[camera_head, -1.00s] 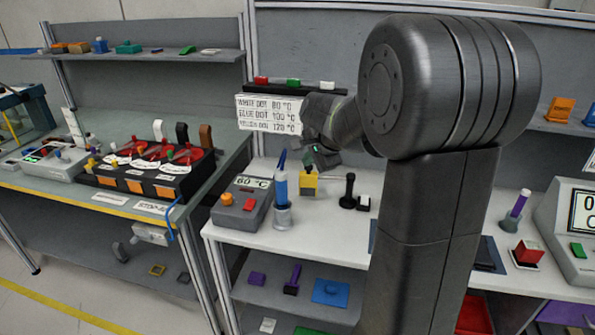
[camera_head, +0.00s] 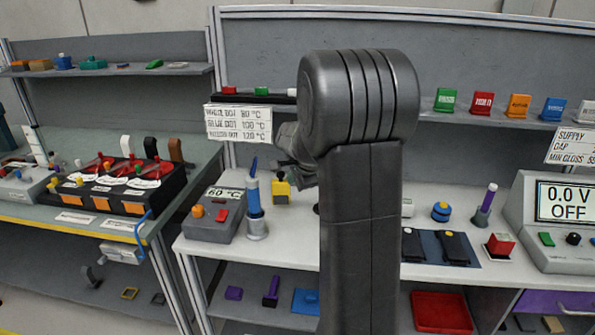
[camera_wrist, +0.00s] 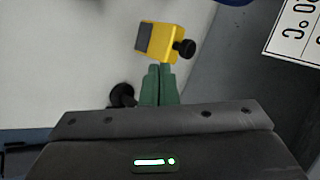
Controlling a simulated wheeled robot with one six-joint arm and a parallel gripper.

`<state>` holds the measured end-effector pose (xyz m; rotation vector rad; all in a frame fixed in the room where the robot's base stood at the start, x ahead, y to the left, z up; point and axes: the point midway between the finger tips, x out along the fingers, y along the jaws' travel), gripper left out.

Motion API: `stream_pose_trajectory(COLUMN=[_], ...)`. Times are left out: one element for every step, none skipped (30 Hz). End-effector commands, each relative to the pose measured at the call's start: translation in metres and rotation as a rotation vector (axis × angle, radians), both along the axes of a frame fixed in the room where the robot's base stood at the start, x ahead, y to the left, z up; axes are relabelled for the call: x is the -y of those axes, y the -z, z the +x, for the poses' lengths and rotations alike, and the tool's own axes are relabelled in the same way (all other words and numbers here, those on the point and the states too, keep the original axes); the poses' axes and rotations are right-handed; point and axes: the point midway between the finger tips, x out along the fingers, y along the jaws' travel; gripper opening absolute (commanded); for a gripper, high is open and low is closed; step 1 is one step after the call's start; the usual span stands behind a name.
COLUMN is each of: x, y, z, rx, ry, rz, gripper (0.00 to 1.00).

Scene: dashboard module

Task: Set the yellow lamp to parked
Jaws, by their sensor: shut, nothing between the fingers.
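A black module (camera_head: 108,206) with red-topped white dials and orange plates stands on the left bench in the head view. A small yellow knob (camera_head: 80,181) shows on its front left; I cannot tell whether this is the yellow lamp, nor its setting. My gripper shows in the wrist view (camera_wrist: 158,70) with its green fingers together and empty. In that view its tips are just below a yellow block (camera_wrist: 161,42) with a black knob, apparently apart from it. The same yellow block shows in the head view (camera_head: 281,195). My arm hides the fingers there.
A grey control box (camera_head: 214,215) reading 60 °C and a blue tool in a holder (camera_head: 254,210) stand left of the yellow block. A temperature sign (camera_head: 239,124) hangs behind. A meter (camera_head: 565,205) stands far right. A gap separates the two benches.

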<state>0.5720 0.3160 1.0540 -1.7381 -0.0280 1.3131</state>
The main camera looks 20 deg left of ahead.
Motion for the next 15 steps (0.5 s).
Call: stream_pose_trajectory(x=[-0.005, -0.009, -0.014, -0.016, -0.019, -0.022, -0.024, -0.026, -0.028, -0.029, -0.03, -0.031, -0.032, -0.032, -0.032], y=[0.006, 0.004, 0.005, 0.005, 0.006, 0.007, 0.007, 0.008, 0.009, 0.009, 0.01, 0.01, 0.01, 0.01, 0.01], z=[0.004, 0.007, 0.011, 0.013, 0.015, 0.018, 0.02, 0.021, 0.023, 0.024, 0.025, 0.026, 0.026, 0.027, 0.027], rx=[-0.004, -0.002, -0.001, -0.001, -0.001, -0.001, -0.001, -0.001, -0.001, -0.001, -0.001, -0.001, -0.001, 0.0, 0.001], ry=[-0.001, -0.001, -0.001, -0.001, -0.001, 0.0, 0.0, 0.0, 0.0, 0.0, 0.0, 0.0, 0.0, 0.0, 0.001], rz=[-0.001, -0.001, -0.001, -0.001, -0.001, -0.001, -0.001, -0.001, -0.001, -0.001, -0.001, -0.001, -0.001, 0.0, 0.0], gripper=[0.0, 0.0, 0.0, 0.0, 0.0, 0.0, 0.0, 0.0, 0.0, 0.0, 0.0, 0.0, 0.0, 0.0, 0.0])
